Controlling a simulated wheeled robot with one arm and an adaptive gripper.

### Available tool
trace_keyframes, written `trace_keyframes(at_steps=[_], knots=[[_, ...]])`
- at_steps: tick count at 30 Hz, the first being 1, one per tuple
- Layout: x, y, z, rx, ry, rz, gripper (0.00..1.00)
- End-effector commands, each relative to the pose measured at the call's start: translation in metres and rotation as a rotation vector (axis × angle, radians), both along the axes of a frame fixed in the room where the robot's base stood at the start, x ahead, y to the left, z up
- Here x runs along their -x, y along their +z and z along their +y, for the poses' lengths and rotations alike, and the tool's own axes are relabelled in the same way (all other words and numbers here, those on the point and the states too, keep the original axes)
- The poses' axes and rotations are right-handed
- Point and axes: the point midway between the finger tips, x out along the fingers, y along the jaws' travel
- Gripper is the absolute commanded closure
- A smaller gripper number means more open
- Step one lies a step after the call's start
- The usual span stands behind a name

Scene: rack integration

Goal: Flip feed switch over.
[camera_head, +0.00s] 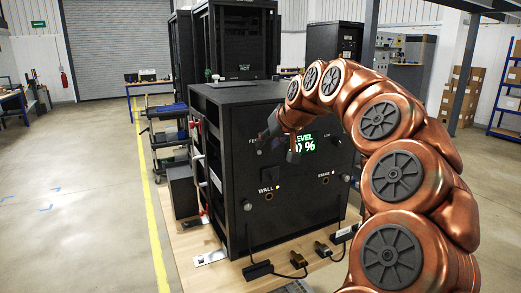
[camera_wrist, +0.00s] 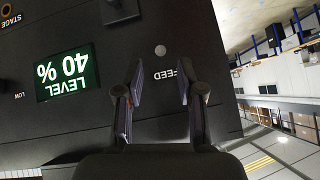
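The feed switch appears to be the small round grey piece (camera_wrist: 160,50) beside the upside-down FEED label (camera_wrist: 171,75) in the wrist view. My gripper (camera_wrist: 160,64) is open. Its two dark fingers stand apart on either side of the label, with the grey piece just beyond and between the tips. I cannot tell whether they touch it.
A green display (camera_wrist: 67,73) reads LEVEL 40 %. A dark block (camera_wrist: 120,11) juts out near it. WALL (camera_head: 266,189) and STAGE (camera_head: 323,181) labels sit lower on the panel. Cables and plugs (camera_head: 258,269) lie on the wooden tabletop (camera_head: 190,245). Open floor is at left.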

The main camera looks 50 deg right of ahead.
Motion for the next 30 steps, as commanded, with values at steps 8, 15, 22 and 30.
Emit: trace_keyframes(at_steps=[8, 15, 22, 30], knots=[[-0.028, -0.025, -0.006, -0.001, 0.001, 0.000, 0.62], [-0.039, -0.038, -0.009, 0.000, 0.001, 0.000, 0.62], [-0.039, -0.038, -0.009, 0.001, 0.001, -0.001, 0.68], [-0.039, -0.038, -0.009, 0.001, 0.001, -0.001, 0.96]])
